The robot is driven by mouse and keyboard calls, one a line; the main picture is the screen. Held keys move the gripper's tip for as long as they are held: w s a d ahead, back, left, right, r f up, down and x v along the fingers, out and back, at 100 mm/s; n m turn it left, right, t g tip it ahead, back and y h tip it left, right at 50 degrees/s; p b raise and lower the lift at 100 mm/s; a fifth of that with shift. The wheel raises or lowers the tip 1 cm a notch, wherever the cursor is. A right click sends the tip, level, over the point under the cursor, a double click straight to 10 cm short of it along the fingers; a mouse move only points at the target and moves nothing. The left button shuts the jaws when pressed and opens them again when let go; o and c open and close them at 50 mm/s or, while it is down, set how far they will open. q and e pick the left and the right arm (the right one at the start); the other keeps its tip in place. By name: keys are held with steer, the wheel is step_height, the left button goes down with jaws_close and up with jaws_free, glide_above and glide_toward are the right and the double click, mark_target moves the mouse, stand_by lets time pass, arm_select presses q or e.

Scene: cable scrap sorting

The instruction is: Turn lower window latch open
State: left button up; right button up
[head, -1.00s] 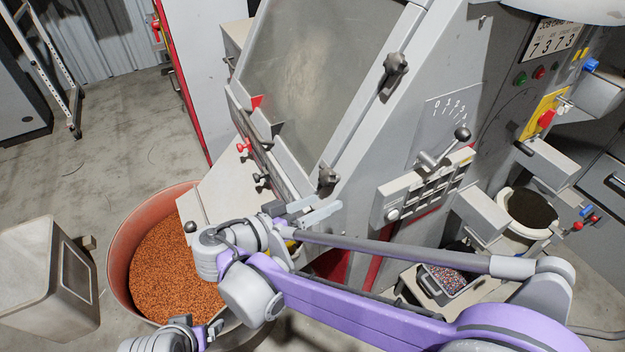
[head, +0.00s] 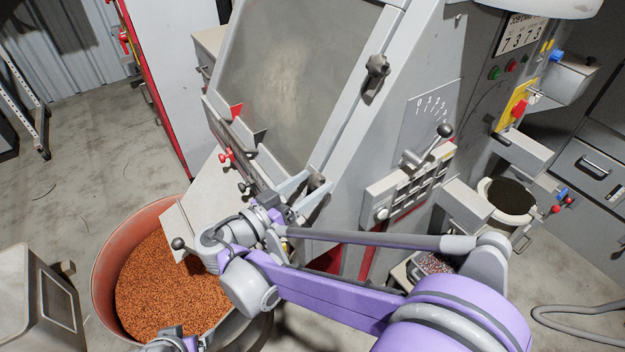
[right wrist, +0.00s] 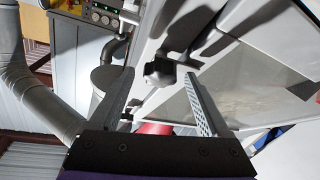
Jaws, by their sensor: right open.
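The slanted inspection window (head: 300,70) is closed in its grey frame on the machine. The lower window latch (head: 318,182), a dark knob, sits at the frame's lower right corner. The upper latch (head: 376,75) is a similar dark knob higher on the same edge. My right gripper (head: 304,184) is open, its fingertips at the lower latch in the head view. In the right wrist view, the latch (right wrist: 160,73) shows between and just beyond the two spread fingers; I see no firm contact. My left gripper cannot be made out.
A red-rimmed tub (head: 108,255) of copper granules stands below, beside a grey bin (head: 22,300). Small red and black knobs (head: 226,155) line the window's lower edge. A lever panel (head: 410,188) juts out right of the latch.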

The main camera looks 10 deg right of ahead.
steer(key=shift+w+d, duration=0.2)
steer(key=shift+d, duration=0.15)
steer(key=shift+c, duration=0.3)
jaws_close()
